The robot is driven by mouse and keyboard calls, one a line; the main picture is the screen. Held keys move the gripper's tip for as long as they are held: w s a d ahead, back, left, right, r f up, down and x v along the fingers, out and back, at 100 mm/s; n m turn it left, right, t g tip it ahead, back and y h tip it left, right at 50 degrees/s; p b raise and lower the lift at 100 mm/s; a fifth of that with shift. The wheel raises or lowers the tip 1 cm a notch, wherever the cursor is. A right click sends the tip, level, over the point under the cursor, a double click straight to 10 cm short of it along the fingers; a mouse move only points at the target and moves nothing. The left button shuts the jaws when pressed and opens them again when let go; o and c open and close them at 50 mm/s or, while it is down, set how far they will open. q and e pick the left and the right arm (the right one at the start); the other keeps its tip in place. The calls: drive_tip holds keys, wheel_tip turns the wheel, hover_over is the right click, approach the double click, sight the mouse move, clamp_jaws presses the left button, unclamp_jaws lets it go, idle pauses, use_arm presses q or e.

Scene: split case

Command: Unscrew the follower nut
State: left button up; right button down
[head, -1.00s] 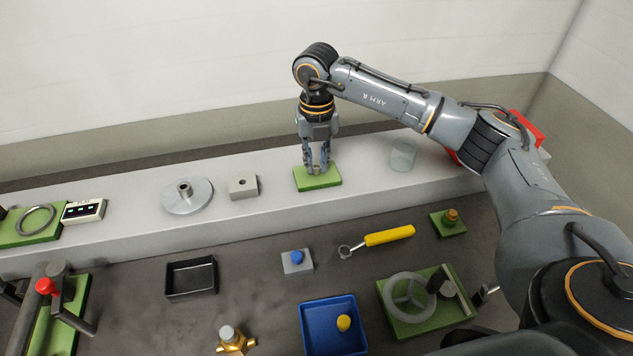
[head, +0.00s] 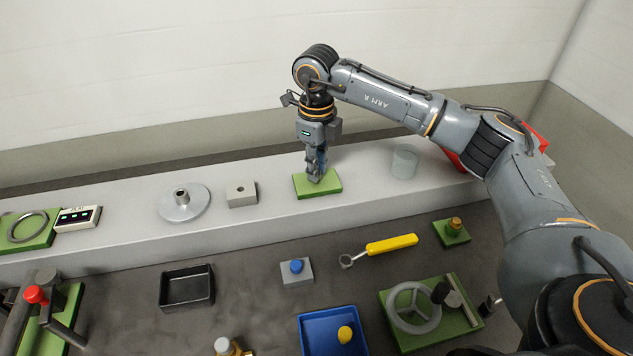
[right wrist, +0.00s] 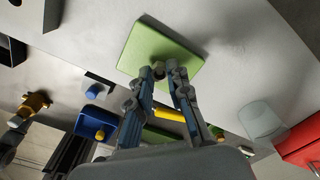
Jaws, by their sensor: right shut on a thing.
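My right gripper (head: 315,178) points straight down over a green plate (head: 331,186) on the raised grey ledge. Its fingers are shut on a small part at the middle of the plate, taken to be the follower nut. The fingers hide nearly all of this part, so its shape and thread cannot be made out. In the right wrist view the fingertips (right wrist: 167,70) come close together at the edge of the green plate (right wrist: 150,45). My left gripper is not in view.
On the ledge are a grey block (head: 241,194), a flanged disc (head: 184,204) and a translucent cylinder (head: 404,164). Below are a yellow-handled tool (head: 392,244), a black tray (head: 187,289), a blue bin (head: 312,325) and a green handwheel fixture (head: 466,325).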

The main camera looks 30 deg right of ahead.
drive_tip(key=shift+r+p, duration=1.25)
drive_tip(key=shift+r, duration=0.95)
